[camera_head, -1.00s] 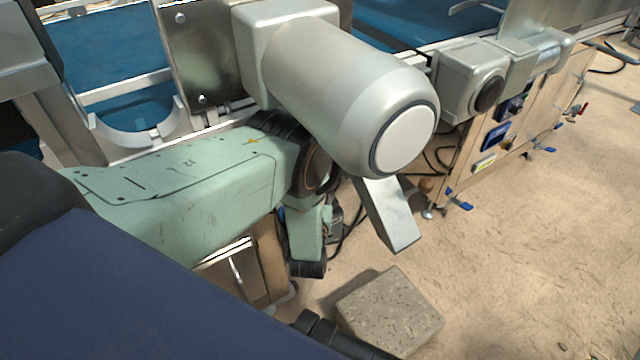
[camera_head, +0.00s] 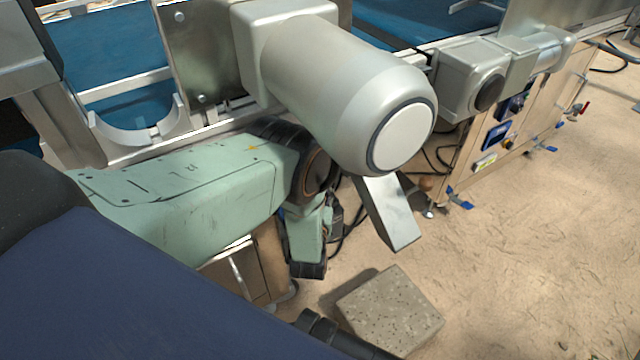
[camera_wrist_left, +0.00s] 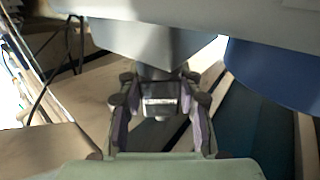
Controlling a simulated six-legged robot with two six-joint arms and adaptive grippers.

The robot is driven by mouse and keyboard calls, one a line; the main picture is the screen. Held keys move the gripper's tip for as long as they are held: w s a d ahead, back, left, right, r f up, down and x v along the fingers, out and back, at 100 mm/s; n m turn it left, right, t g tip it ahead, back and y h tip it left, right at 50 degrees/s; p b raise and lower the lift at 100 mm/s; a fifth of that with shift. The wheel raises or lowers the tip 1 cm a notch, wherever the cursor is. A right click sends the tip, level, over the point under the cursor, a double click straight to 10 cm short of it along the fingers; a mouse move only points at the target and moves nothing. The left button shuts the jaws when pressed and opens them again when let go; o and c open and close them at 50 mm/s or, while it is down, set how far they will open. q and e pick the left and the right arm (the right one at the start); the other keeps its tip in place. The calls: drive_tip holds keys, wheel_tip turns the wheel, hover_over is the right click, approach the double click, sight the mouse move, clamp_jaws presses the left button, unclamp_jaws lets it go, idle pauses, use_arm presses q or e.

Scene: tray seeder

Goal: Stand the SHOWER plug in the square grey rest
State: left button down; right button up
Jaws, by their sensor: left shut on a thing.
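In the left wrist view my left gripper (camera_wrist_left: 160,112) has its two dark-padded fingers on either side of a small grey and black piece (camera_wrist_left: 160,90). It is shut on this piece. No lettering shows on it, so I cannot tell whether it is the SHOWER plug. I cannot make out the square grey rest with certainty. My right gripper is in neither view.
The grey motor (camera_head: 345,95) juts out from the machine frame close to my left arm. A speckled grey block (camera_head: 390,312) lies on the sandy floor. Open floor lies right of the block.

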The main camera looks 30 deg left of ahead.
use_arm(q)
drive_tip(key=shift+f, duration=1.05)
idle(1.3)
drive_tip(key=c, duration=0.8)
unclamp_jaws()
drive_tip(key=v, duration=1.2)
drive_tip(key=shift+s, duration=0.1)
